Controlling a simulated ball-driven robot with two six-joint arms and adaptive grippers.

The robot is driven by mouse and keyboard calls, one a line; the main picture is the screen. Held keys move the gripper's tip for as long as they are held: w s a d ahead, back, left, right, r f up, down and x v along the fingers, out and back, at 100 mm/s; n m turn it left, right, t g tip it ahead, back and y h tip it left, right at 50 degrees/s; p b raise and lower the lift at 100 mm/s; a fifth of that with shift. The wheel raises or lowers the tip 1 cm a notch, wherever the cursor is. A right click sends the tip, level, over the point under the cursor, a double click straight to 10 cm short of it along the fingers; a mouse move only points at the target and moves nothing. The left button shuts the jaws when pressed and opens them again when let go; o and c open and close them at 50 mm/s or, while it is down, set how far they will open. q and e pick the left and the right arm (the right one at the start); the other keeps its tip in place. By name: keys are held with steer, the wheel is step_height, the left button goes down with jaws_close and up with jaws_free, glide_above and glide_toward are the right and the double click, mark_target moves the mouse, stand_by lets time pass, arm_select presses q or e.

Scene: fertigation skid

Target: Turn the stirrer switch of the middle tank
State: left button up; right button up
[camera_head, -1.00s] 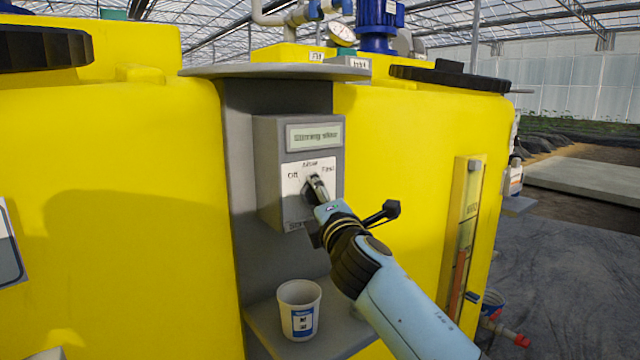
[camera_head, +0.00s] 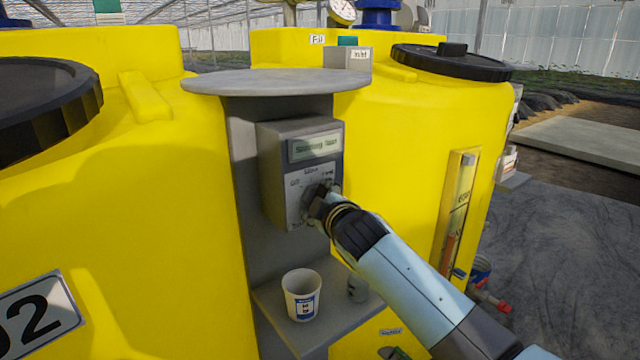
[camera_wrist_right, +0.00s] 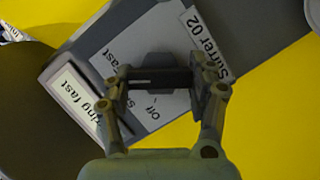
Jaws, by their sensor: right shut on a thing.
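The grey stirrer switch box (camera_head: 272,180) is mounted on the grey panel between two yellow tanks. Its display (camera_head: 315,147) reads "Stirring fast", clearest at the end of the word in the wrist view (camera_wrist_right: 78,98). Below it is a white dial face with Off, Slow and Fast marks. A label "Stirrer 02" (camera_wrist_right: 207,42) shows in the wrist view. My right gripper (camera_head: 322,197) is at the dial, its fingers shut on the dark switch knob (camera_wrist_right: 157,60); it mostly hides the knob in the head view. My left gripper is not in view.
A white cup (camera_head: 301,296) stands on the grey shelf under the box, with a small grey item (camera_head: 357,288) beside it. A round grey ledge (camera_head: 258,80) juts out above the box. The left tank carries an "02" plate (camera_head: 38,318).

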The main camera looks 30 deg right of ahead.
steer(key=shift+m+g+y+p, duration=0.45)
steer(key=shift+m+p, duration=0.55)
steer(key=shift+p, duration=0.5)
steer(key=shift+f, duration=0.1)
steer(key=o, duration=1.2)
steer(key=shift+d, duration=0.1)
steer(key=shift+s, duration=0.15)
steer(key=v, duration=1.1)
steer(key=shift+s, duration=0.4)
